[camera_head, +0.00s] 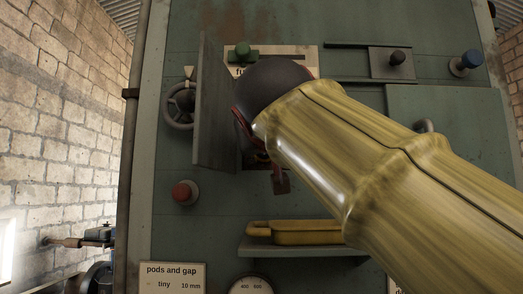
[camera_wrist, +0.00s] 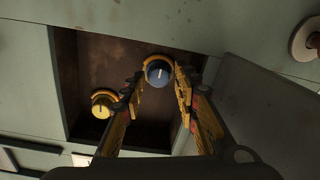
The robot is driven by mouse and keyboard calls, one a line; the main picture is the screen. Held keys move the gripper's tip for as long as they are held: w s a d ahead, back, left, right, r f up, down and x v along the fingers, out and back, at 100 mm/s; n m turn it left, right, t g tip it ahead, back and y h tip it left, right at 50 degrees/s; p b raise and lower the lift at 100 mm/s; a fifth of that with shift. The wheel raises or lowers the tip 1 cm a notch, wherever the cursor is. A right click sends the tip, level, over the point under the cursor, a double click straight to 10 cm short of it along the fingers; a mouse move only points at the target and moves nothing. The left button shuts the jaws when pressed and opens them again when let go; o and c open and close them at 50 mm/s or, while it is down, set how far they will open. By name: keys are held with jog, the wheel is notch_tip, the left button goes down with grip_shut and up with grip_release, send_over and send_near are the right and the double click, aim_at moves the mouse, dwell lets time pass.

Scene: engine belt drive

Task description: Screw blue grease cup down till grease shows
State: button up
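The blue grease cup (camera_wrist: 159,73) shows in the wrist view inside a dark recess (camera_wrist: 92,58), with an amber ring around its edge. My gripper (camera_wrist: 160,76) reaches into the recess, with its two fingers apart and their tips at either side of the blue cup. I cannot tell whether the tips touch it. No grease is visible at the cup. A second, yellow cup (camera_wrist: 102,104) sits to the left in the same recess, close to the left finger. In the head view my arm and wrist hide the cups and most of the recess.
An open grey door (camera_head: 214,110) stands out left of the recess, near my wrist. A handwheel (camera_head: 180,108), a red knob (camera_head: 183,192) and a green knob (camera_head: 243,51) are close by. A shelf (camera_head: 300,249) with a yellow tray (camera_head: 300,234) juts out below.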

jog(key=s, duration=1)
jog(key=shift+s, duration=0.2)
